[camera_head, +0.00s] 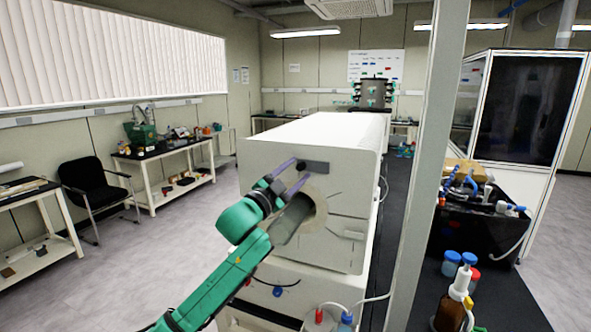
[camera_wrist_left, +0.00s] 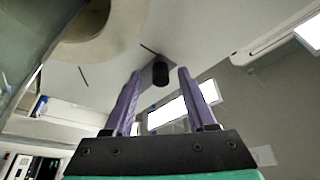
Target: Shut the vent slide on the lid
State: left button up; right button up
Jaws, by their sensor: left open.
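The white freeze dryer (camera_head: 345,245) stands in the middle of the head view, with a round opening (camera_head: 320,205) in its front. A grey, glassy panel (camera_head: 291,222) sits at that opening, partly behind my arm. Above is a dark strip (camera_head: 316,167) with a small black knob (camera_head: 301,165); I cannot tell for certain that this is the vent slide. My left gripper (camera_head: 298,170) is open, its purple fingers pointing at the front by the knob. In the left wrist view a black knob (camera_wrist_left: 160,72) shows between the fingertips, with no clear contact. My right gripper is not in view.
A pale post (camera_head: 427,165) stands right of the machine. A dark bench (camera_head: 500,300) at right holds bottles (camera_head: 455,305) and a black unit with blue fittings. A black chair (camera_head: 95,190) and white side tables (camera_head: 165,170) are at left. The floor between is clear.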

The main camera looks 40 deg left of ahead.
pick_arm(q)
grip_shut()
dwell(1.3)
